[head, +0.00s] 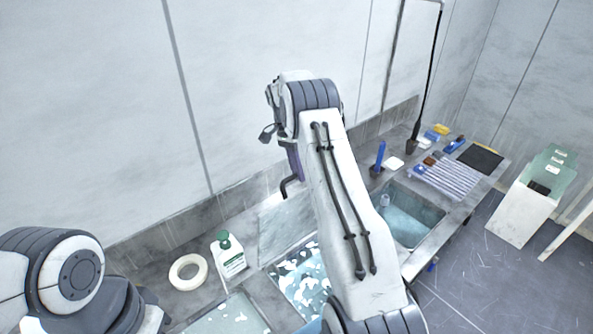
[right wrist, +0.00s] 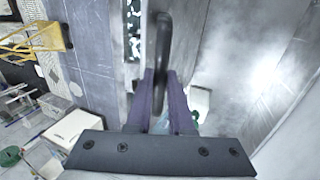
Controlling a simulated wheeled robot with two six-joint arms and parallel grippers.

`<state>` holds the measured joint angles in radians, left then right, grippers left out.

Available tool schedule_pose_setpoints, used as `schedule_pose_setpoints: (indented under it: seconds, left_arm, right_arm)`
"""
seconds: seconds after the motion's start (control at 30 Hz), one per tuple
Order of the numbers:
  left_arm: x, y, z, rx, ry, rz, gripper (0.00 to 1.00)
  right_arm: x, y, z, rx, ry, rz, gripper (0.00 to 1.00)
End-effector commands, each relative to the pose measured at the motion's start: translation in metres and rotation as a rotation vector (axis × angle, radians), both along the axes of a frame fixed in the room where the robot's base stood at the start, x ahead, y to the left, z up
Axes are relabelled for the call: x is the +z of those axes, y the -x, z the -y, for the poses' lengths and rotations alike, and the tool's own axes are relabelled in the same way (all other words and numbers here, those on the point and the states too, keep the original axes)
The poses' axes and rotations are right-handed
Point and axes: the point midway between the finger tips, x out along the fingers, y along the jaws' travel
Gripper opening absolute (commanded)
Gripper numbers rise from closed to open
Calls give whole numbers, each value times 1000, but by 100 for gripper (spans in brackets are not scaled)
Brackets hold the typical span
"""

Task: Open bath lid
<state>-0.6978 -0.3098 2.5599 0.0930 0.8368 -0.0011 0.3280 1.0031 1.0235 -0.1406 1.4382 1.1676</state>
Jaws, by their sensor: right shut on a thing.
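The bath lid (head: 283,228) is a pale grey panel standing raised at the back of an open bath (head: 312,290) that holds bluish liquid with white foam. Its dark bar handle (head: 287,190) is at the lid's upper edge. My right gripper (head: 292,162) is shut on this handle; my arm hides part of the lid and bath. In the right wrist view the dark handle (right wrist: 163,45) runs between the purple fingers of my right gripper (right wrist: 163,85). My left arm shows at the lower left of the head view, but its gripper is out of frame.
A second basin (head: 410,217) lies to the right. Several tools and a dark pad (head: 480,157) lie at the bench's far end. The wall is close behind.

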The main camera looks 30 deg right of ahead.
Motion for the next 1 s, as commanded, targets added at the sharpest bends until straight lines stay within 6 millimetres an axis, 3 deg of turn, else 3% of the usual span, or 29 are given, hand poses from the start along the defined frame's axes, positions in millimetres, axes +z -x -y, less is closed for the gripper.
schedule_pose_setpoints:
  seconds: [0.2, 0.23, 0.3, 0.73, 1.0]
  left_arm:
    - [-1, 0, 0, 0, 0, 0, 0]
    - [0, 0, 0, 0, 0, 0, 0]
    - [0, 0, 0, 0, 0, 0, 0]
    - [-6, 0, 0, 0, 0, 0, 0]
    - [-22, 0, 0, -1, 1, 1, 0]
  right_arm:
    - [-2, -4, -2, 11, 13, 6, 0]
    - [-2, -5, -2, 12, 13, 6, 31]
    - [-1, -5, -3, 13, 13, 6, 49]
    - [6, -9, -6, 15, 11, 8, 49]
    - [44, -24, -8, 16, 12, 12, 49]
